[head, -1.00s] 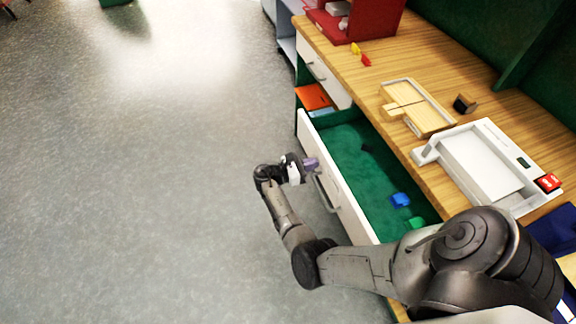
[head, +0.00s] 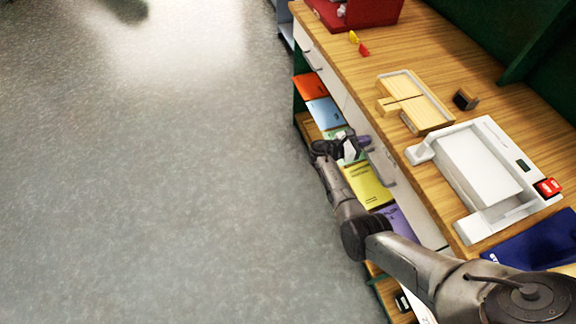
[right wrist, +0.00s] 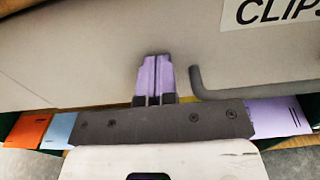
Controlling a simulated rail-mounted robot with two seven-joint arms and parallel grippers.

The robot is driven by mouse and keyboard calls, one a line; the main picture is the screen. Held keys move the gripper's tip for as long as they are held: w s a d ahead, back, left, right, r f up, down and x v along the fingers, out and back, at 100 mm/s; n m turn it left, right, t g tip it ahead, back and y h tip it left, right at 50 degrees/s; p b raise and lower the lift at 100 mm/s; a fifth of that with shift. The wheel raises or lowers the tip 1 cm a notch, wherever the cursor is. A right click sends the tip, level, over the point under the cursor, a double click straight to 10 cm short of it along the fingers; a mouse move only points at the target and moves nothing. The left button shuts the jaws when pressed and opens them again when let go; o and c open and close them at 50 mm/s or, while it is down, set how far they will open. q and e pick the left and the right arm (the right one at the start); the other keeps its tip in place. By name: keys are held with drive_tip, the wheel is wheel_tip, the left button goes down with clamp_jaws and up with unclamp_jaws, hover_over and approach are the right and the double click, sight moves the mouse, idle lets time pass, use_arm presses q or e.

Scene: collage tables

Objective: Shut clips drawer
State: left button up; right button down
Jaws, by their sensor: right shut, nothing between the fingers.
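The clips drawer (head: 416,208) is in under the wooden tabletop in the head view; its white front sits about flush with the desk and no green interior shows. In the right wrist view the drawer front (right wrist: 75,60) fills the upper part, with a "CLIPS" label (right wrist: 268,12) at top right and the grey handle (right wrist: 255,90) right of my fingers. My right gripper (head: 364,141) is shut and empty, its purple fingertips (right wrist: 155,72) pointing at the front beside the handle, touching or very close. My left gripper is not in view.
Colored folders, among them a yellow one (head: 366,184) and an orange one (head: 309,87), lie on the open shelf below. On the desktop are a white scale-like tray (head: 430,152), a wooden box (head: 428,118) and a red case (head: 372,12). The floor (head: 150,180) at left is clear.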

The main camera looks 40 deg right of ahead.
drive_tip(key=shift+d+f, duration=0.1)
drive_tip(key=shift+d, duration=0.2)
drive_tip(key=shift+s, duration=0.1)
drive_tip(key=v, duration=1.4)
drive_tip(key=shift+a, duration=0.1)
